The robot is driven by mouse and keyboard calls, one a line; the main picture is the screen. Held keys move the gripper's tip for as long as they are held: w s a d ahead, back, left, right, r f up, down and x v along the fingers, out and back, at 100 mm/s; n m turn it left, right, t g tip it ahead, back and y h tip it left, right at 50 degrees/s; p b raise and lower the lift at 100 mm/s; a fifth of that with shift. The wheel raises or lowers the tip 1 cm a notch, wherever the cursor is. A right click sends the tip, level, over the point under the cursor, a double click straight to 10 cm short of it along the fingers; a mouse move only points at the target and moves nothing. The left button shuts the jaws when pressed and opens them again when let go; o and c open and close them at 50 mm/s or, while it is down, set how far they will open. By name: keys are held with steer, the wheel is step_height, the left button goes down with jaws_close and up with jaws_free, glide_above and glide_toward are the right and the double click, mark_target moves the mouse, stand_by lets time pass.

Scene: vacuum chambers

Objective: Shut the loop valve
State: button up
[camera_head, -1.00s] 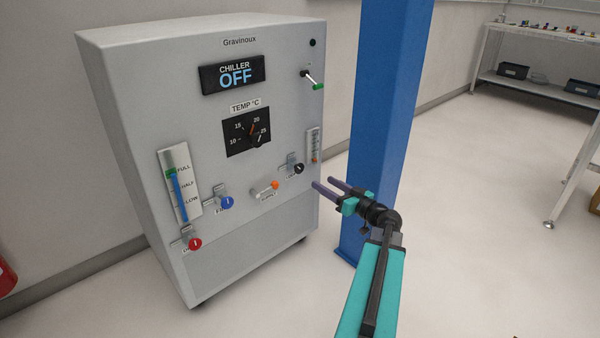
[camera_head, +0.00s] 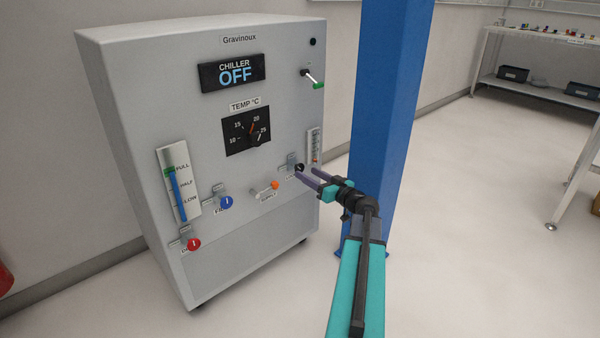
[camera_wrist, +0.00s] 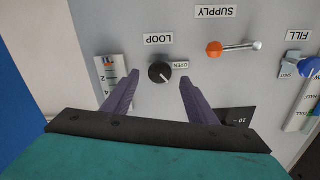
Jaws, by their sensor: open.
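The loop valve's black knob (camera_wrist: 160,72) sits on the chiller's front panel below a LOOP label (camera_wrist: 158,39) in the upside-down wrist view. Its white pointer line points toward the OPEN label (camera_wrist: 181,65). My gripper (camera_wrist: 152,88) is open, with one purple finger on each side of the knob and clear gaps between. In the head view the knob (camera_head: 299,168) is partly hidden by the fingertips of my gripper (camera_head: 305,177). I cannot tell how far the fingertips are from the panel.
The orange-tipped supply lever (camera_head: 275,185) is beside the loop knob. The blue fill knob (camera_head: 227,202) and a red knob (camera_head: 194,244) are farther left. A flow gauge (camera_head: 314,146) is close on the right.

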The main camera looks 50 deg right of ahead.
mark_target(301, 169)
steer(key=shift+w+d+b, duration=0.2)
steer(key=shift+w+b, duration=0.4)
steer(key=shift+w, duration=2.15)
steer(key=shift+c, duration=0.2)
steer(key=c, duration=1)
